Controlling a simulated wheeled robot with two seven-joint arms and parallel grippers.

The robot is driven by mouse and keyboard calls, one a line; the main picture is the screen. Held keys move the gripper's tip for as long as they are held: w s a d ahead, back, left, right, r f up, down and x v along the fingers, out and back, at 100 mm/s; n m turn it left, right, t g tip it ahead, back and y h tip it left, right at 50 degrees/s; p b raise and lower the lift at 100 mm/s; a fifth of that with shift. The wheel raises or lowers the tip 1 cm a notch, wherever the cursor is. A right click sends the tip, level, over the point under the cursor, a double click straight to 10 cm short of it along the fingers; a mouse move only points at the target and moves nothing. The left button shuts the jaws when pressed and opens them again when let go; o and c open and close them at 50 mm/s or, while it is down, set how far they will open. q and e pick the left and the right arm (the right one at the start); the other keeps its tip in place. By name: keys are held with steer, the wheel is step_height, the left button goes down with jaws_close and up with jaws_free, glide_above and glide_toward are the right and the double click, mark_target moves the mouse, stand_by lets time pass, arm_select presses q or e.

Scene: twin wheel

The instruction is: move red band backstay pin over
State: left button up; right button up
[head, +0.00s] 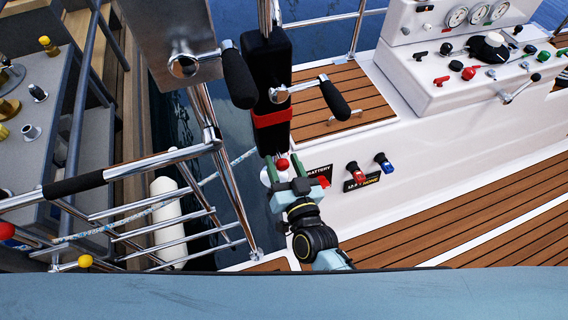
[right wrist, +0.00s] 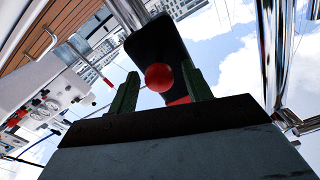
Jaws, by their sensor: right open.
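The red band (head: 272,118) wraps a black padded upright (head: 268,70) in the middle of the head view. A red ball knob (head: 282,164), seemingly the pin's head, is at the foot of that upright. My right gripper (head: 284,168) is open there, its green fingers on either side of the knob in the picture. In the right wrist view the red knob (right wrist: 159,77) shows between the two fingers, with clear gaps. Whether it is at fingertip depth I cannot tell. The pin's shaft is hidden. My left gripper is not in view.
Crank handles (head: 333,97) stick out near the upright. A steel rail with a black grip (head: 75,186) crosses at left. A white console (head: 470,75) with gauges and knobs stands at right. Red (head: 355,172) and blue (head: 383,162) knobs are on the white side wall. Wooden deck at lower right is clear.

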jaws_close()
steer(key=shift+x, duration=1.1)
jaws_free()
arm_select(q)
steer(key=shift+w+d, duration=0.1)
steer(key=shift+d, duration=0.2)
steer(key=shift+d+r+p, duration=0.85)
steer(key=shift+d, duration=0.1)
arm_select(e)
steer(key=v, duration=1.3)
steer(key=shift+s, duration=0.2)
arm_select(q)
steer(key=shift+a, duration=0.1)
